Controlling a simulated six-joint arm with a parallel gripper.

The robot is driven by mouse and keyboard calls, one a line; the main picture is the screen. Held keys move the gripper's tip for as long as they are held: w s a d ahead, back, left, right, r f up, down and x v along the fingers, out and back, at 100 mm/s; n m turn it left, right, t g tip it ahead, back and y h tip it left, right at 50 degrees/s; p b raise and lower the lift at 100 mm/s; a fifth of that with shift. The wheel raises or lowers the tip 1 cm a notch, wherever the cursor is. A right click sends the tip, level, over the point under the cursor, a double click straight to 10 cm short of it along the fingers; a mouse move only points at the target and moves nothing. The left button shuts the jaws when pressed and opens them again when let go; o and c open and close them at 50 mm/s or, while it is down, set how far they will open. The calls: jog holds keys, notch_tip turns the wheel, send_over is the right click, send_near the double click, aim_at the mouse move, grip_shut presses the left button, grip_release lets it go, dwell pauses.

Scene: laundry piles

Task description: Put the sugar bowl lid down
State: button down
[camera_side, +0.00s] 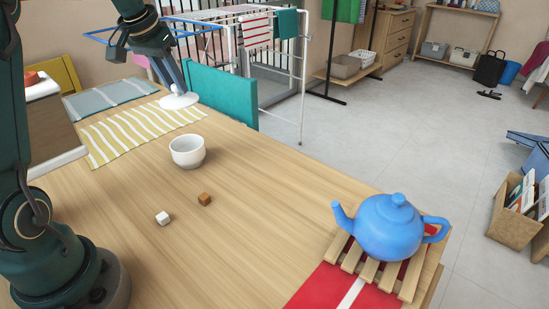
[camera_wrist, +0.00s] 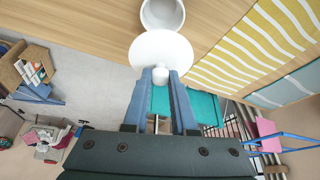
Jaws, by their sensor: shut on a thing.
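My gripper (camera_side: 177,88) is shut on the knob of the white sugar bowl lid (camera_side: 179,101). The lid hangs level, disc downward, near the table's far edge in the side view. In the wrist view the lid (camera_wrist: 160,46) lies just beyond the fingertips (camera_wrist: 160,76), with its knob between them. The white sugar bowl (camera_side: 187,153) stands open on the table, nearer the side camera than the lid. It also shows in the wrist view (camera_wrist: 163,14), partly covered by the lid. The lid is apart from the bowl; its exact height cannot be told.
A white cube (camera_side: 162,217) and a brown cube (camera_side: 204,199) lie near the bowl. A blue teapot (camera_side: 390,228) stands on a wooden trivet (camera_side: 409,282) at the right. A yellow striped cloth (camera_side: 121,142) lies left; a teal chair (camera_side: 222,95) stands behind.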

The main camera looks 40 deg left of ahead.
jog(key=w+a+f, duration=0.4)
jog(key=a+f, duration=0.1)
jog(key=a, duration=0.2)
jog(key=w+d+f, duration=0.2)
jog(key=w, duration=0.1)
jog(key=w+d+f, duration=0.5)
jog(key=w, duration=0.1)
jog(key=shift+w+d+f, duration=0.15)
jog(key=shift+w+d, duration=0.05)
jog(key=shift+f, duration=2)
jog(key=shift+f, duration=0.2)
jog(key=c, duration=0.7)
grip_release()
jog(key=shift+r, duration=0.15)
